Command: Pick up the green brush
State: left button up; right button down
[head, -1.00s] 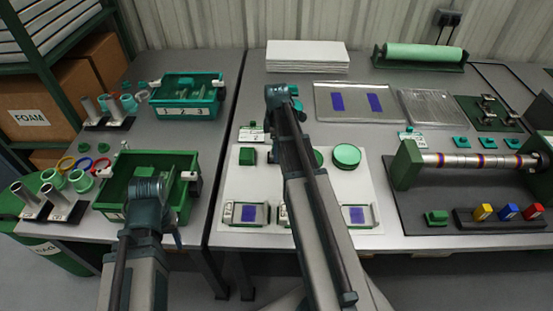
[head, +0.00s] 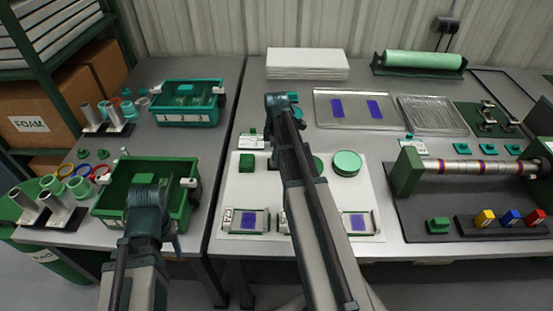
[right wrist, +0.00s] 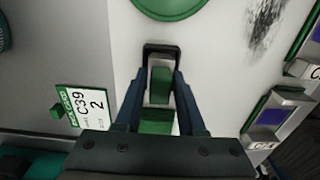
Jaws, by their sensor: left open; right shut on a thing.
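In the right wrist view my right gripper (right wrist: 160,95) is shut on a green block-like piece with a dark looped end, which looks like the green brush (right wrist: 160,78). It is over a white board, and I cannot tell how high. In the head view my right forearm hides that gripper and the brush. My left wrist (head: 147,200) is at the front of the near green bin (head: 103,205). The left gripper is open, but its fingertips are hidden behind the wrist.
The white board (head: 236,190) bears a green block (head: 247,160), green round lids (head: 346,163) and small framed trays (head: 246,221). A label card (right wrist: 85,106) lies left of the right gripper. A roller stand (head: 405,172) is at right. Tubes (head: 62,205) stand at left.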

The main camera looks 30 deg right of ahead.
jog(key=shift+r, duration=0.2)
notch_tip(320, 180, up, 2)
jog(key=p, duration=0.2)
jog(key=shift+r+p, duration=0.1)
jog(key=shift+p, duration=0.2)
jog(key=shift+s+a+r+p, duration=0.2)
jog(key=shift+s+r+p, duration=0.1)
jog(key=shift+r+p, duration=0.35)
jog(key=s+a+r+p, duration=0.1)
jog(key=s+a, duration=0.7)
jog(key=s, duration=0.4)
jog(key=shift+s+a, duration=0.3)
jog(key=shift+s, duration=0.05)
jog(key=c, duration=1.1)
grip_release()
grip_shut()
